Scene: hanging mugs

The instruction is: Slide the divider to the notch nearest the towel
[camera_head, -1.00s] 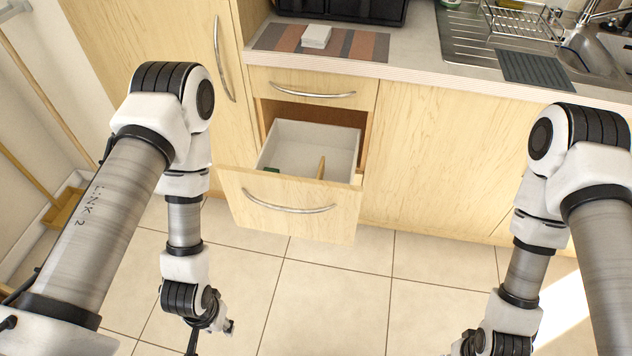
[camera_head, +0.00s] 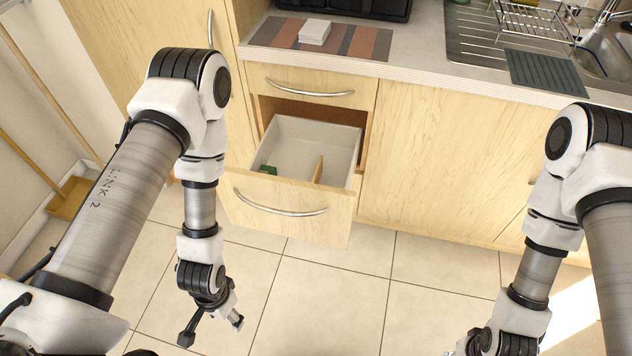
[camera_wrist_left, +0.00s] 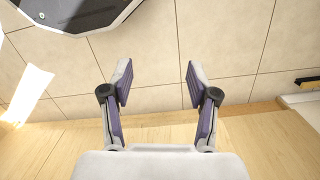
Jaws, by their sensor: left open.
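The wooden divider (camera_head: 318,169) stands upright in the pulled-out drawer (camera_head: 336,135), right of the drawer's middle. A small dark green item (camera_head: 268,170) lies in the front left of the drawer; I cannot tell whether it is the towel. The notches are too small or hidden to make out. My left gripper (camera_head: 212,328) is open and empty, above the floor in front and to the left of the drawer. Its two spread fingers also show in the left wrist view (camera_wrist_left: 158,88). My right gripper (camera_head: 472,345) is low at the bottom edge, partly cut off.
The drawer front (camera_head: 290,207) with its curved handle juts out below a shut upper drawer (camera_head: 310,87). A striped mat (camera_head: 270,33) with a white stack (camera_head: 313,32) lies on the counter. A grey ribbed mat (camera_head: 545,70) is beside the sink. The tiled floor ahead is clear.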

